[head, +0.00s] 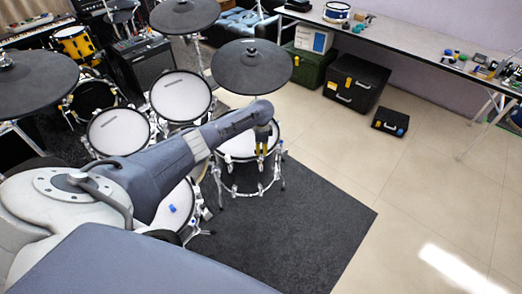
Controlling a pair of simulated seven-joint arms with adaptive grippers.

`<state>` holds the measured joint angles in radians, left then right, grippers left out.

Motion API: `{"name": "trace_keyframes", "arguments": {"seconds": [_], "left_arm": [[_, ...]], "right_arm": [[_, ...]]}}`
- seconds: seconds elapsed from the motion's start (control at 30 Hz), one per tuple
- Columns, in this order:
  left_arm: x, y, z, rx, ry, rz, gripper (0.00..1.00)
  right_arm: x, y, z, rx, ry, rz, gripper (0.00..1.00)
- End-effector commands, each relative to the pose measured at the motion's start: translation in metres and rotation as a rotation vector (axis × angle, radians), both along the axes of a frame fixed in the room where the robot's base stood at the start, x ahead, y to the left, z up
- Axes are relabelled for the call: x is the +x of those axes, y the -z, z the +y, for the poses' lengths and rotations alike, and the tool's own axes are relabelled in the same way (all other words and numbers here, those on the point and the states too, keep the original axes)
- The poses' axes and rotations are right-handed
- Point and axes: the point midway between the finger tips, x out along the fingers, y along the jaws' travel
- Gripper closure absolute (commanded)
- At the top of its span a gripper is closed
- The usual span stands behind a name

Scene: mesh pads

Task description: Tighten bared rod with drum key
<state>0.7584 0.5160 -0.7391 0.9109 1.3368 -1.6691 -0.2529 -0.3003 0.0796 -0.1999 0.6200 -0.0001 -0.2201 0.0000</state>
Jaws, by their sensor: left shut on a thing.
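My left arm reaches in from the lower left across the drum kit. I cannot pick out a bared rod. A small blue object (172,209) lies on the nearer drum head (177,200), partly behind my arm. My right gripper is not in view.
A dark cymbal pad (252,67) hangs just behind the left gripper. More drums (181,97) and cymbal pads stand at the left. The dark mat (290,235) and tiled floor (420,190) are open at the right. A long table (400,45) and black cases (356,83) stand behind.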

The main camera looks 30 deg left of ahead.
Motion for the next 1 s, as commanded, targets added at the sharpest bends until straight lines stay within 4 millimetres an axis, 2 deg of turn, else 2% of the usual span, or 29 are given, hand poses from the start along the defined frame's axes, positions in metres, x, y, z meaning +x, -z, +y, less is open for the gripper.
{"name": "trace_keyframes", "arguments": {"seconds": [1.0], "left_arm": [[-0.0003, 0.0006, -0.0003, 0.000, 1.139, 0.001, 1.00]], "right_arm": [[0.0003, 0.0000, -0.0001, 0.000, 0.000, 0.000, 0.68]]}}
